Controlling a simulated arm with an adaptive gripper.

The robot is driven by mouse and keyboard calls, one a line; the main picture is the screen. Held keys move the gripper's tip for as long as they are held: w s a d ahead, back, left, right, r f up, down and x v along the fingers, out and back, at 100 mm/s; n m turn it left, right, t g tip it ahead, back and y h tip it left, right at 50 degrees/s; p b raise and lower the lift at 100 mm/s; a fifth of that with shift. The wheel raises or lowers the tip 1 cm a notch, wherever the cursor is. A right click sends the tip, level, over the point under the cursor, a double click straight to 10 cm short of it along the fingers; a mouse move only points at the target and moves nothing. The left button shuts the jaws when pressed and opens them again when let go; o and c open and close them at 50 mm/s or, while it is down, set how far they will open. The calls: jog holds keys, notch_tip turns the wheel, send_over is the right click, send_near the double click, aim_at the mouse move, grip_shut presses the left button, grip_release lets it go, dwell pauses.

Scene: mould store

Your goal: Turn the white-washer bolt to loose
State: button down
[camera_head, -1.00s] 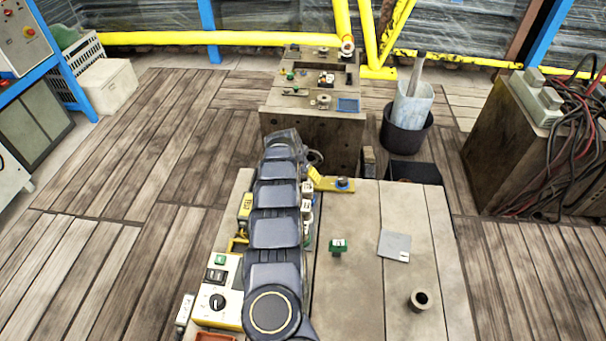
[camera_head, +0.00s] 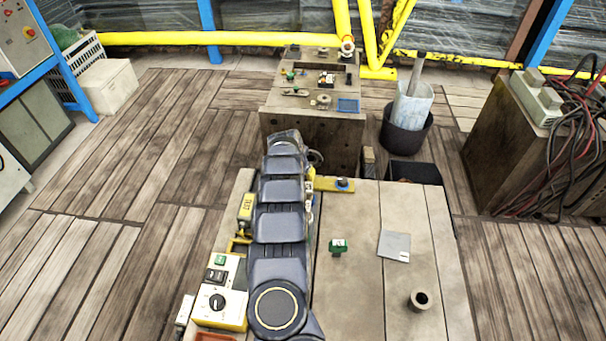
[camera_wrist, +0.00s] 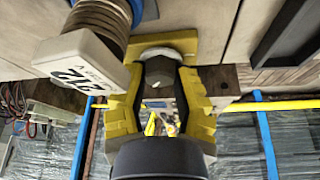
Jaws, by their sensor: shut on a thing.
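In the wrist view the grey bolt (camera_wrist: 160,70) with the white washer (camera_wrist: 157,52) sits on a yellow plate (camera_wrist: 180,40). My gripper (camera_wrist: 161,80) has its yellow fingers on either side of the bolt's head and is shut on it. The white washer shows as a pale rim beyond the head. In the head view the yellow plate (camera_head: 328,185) sticks out to the right of my arm, with a blue-ringed bolt (camera_head: 342,183) at its right end. My arm hides the white-washer bolt and my gripper there.
A white box marked 212 (camera_wrist: 83,68) is close beside the left finger in the wrist view. The right bench side has bare room.

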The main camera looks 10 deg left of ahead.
jog(key=n+y, duration=0.1)
jog(key=n, duration=0.3)
jog(key=shift+d+y, duration=0.1)
jog(key=shift+y, duration=0.3)
jog(key=shift+s+f+n+y, duration=0.15)
jog(key=shift+n+y, duration=0.45)
jog(key=shift+n, duration=1.1)
jog(key=c, duration=0.7)
grip_release()
jog(key=shift+r, duration=0.4)
jog(key=v, duration=1.1)
jog(key=shift+r, duration=0.15)
